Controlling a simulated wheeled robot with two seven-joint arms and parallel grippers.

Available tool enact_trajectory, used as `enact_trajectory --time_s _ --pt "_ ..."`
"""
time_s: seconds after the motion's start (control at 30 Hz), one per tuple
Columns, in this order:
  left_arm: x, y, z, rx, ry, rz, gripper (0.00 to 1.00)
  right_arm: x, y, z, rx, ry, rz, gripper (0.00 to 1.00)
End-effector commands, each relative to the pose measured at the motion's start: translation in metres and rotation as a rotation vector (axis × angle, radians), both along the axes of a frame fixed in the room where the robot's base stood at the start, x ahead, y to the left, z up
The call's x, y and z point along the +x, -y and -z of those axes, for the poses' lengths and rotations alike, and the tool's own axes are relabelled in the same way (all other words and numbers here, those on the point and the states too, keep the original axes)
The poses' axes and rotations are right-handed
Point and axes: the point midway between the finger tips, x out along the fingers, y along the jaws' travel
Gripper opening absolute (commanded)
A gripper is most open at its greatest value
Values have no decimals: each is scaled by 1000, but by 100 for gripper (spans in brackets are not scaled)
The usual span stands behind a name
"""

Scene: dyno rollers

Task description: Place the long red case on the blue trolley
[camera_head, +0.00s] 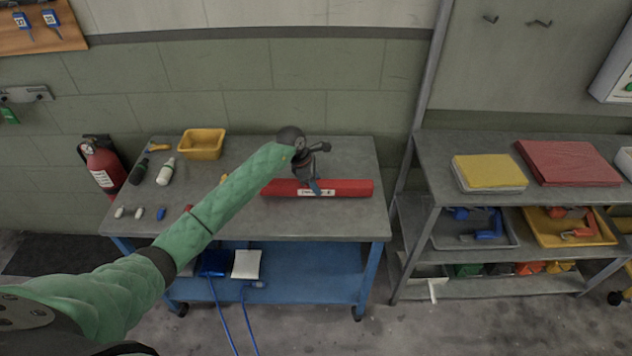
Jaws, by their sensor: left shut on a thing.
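The long red case (345,188) lies lengthwise across the right half of the grey top of the blue trolley (340,222), with a white label on its front. I cannot tell whether it rests on the top or hangs just above it. My left arm, in a green sleeve, reaches in from the lower left over the trolley. My left gripper (314,187) is shut on the case near its middle, from above, and hides a small part of it. My right gripper is not in view.
A yellow bin (202,143), white bottle (166,172) and dark bottle (139,172) stand on the trolley's left part with several small items. A red extinguisher (101,165) stands left. A grey shelf (430,160) with folded cloths and trays is right. Blue cables hang in front.

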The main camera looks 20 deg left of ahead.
Motion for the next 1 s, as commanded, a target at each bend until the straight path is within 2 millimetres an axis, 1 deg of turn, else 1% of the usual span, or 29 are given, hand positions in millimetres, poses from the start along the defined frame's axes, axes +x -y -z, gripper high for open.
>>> enact_trajectory --time_s 0.2,0.57,0.6,0.67,0.7,1.0 --pt "0 0 7 0 1 -2 2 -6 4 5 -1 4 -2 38" --pt "1 -1 9 1 2 -1 2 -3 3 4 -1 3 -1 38" --pt "0 -1 9 1 0 -1 48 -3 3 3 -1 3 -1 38" --pt "0 -1 9 1 0 -1 59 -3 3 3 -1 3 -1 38" --pt "0 -1 9 1 0 -1 62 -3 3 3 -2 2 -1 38" --pt "0 0 8 1 0 -1 62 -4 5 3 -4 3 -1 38"
